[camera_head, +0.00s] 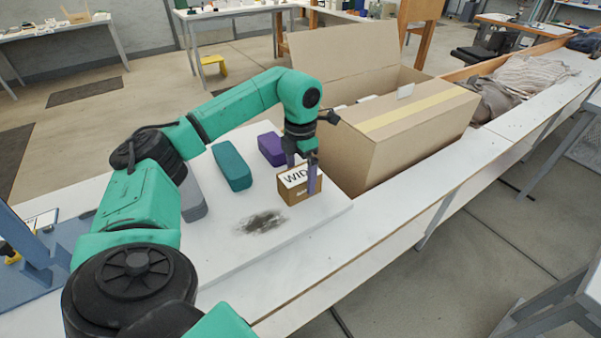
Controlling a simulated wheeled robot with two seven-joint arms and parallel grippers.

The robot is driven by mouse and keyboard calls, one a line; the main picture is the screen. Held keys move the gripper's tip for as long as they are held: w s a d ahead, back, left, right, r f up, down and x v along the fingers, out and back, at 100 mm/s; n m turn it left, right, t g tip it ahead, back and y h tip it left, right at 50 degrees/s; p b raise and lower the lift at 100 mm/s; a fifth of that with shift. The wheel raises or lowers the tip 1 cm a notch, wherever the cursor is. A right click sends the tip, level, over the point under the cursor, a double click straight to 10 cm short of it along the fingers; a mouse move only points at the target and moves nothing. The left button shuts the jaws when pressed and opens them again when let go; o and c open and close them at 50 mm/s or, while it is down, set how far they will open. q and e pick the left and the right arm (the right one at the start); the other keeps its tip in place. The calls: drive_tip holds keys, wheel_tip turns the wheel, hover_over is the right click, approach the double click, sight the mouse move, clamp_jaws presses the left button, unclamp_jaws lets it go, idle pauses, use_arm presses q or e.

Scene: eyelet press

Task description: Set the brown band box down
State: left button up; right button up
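The brown band box (299,194) is a small brown box with a white top label whose letters are partly covered. It is at the right part of a white board (310,229) on the bench. My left gripper (303,176) points down over it, with one finger at its far side and one at its right front side. The fingers appear shut on the box. I cannot tell whether its underside touches the board. My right gripper is not in view.
A teal box (232,167), a purple box (271,149) and a grey box (192,197) stand on the board. A dark smudge (261,222) marks its bare front part. A large open carton (385,146) stands close on the right.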

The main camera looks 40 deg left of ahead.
sight(301, 173)
use_arm(q)
drive_tip(key=shift+r, duration=0.3)
wheel_tip(301, 173, up, 6)
drive_tip(key=shift+w+f, duration=0.1)
wheel_tip(301, 173, up, 6)
drive_tip(key=shift+f+p, duration=0.1)
drive_tip(key=shift+p, duration=1.15)
drive_tip(key=shift+f, duration=0.1)
